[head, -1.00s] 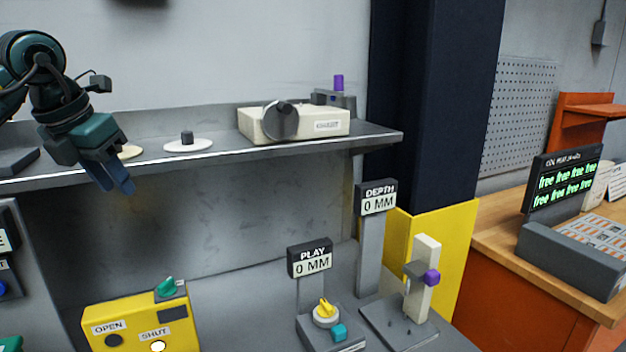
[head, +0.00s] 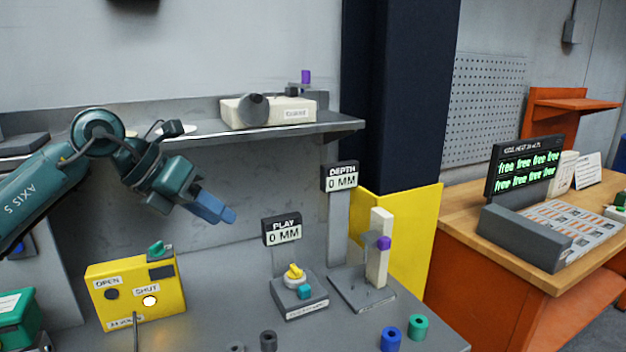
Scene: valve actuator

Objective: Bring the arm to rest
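My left arm comes in from the left in the head view. Its gripper (head: 222,211) has blue fingers that point right and slightly down, in the air in front of the back panel below the shelf. The fingers look close together, but the side-on angle does not show whether there is a gap. I see nothing held in them. My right gripper is not in view.
A yellow box (head: 185,285) labelled OPEN and SHUT stands below the arm. The PLAY stand (head: 300,297) and DEPTH stand (head: 350,285) are to the right, both reading 0 MM. Blue (head: 390,339) and green (head: 418,327) cylinders stand at the front. The shelf (head: 330,128) is above.

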